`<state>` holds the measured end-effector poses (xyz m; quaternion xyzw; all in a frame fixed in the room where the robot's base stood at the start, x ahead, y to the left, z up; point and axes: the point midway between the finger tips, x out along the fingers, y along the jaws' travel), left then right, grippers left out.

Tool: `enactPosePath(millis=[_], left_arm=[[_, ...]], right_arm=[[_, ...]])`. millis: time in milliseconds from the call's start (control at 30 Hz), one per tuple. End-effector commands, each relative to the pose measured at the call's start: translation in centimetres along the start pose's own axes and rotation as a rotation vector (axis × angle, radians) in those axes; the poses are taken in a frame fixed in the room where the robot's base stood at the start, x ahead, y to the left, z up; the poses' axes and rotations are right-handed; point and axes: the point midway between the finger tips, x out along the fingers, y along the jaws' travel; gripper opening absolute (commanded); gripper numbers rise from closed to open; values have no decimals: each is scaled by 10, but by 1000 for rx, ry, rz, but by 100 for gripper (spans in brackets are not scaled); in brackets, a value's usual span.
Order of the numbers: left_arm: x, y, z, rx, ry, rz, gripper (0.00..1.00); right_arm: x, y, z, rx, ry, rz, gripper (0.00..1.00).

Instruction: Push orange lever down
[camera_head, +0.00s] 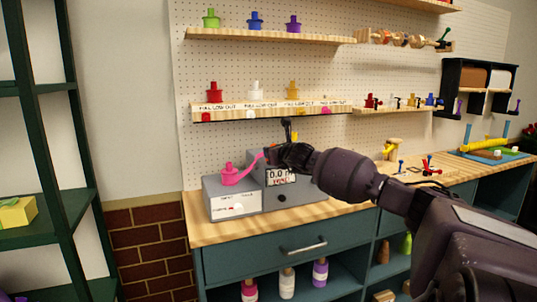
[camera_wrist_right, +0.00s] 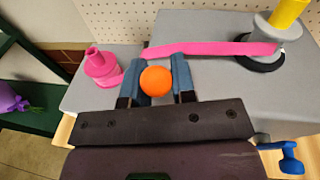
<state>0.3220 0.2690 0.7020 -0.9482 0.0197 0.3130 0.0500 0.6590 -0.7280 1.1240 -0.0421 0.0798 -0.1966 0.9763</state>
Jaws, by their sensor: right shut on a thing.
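The orange lever's round knob (camera_wrist_right: 155,81) sits between the two blue-grey fingers of my right gripper (camera_wrist_right: 156,84) in the right wrist view. The fingers are shut on it from both sides. The rest of the lever is hidden under the gripper. In the head view my right gripper (camera_head: 275,157) reaches in from the right, at the top of a grey box (camera_head: 292,194) with a small display, and hides the knob. My left gripper is not in view.
A pink nozzle (camera_head: 238,175) stands on the lower grey box (camera_head: 232,201). A pink strip (camera_wrist_right: 212,48) lies just beyond my fingers. A grey and yellow post (camera_wrist_right: 284,28) stands at its right end.

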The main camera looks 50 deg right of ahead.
Motion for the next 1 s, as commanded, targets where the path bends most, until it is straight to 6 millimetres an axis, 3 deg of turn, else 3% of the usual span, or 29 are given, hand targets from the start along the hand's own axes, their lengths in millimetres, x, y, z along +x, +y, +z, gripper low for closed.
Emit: enactPosePath(millis=[533, 567, 700, 1000], left_arm=[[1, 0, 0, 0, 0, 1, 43], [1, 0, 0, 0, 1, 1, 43], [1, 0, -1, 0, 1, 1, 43], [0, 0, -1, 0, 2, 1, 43]], right_arm=[[1, -2, -1, -1, -9, 1, 0], [1, -2, -1, -1, -9, 1, 28], [1, -2, -1, -1, -8, 1, 49], [0, -2, 0, -1, -8, 0, 49]])
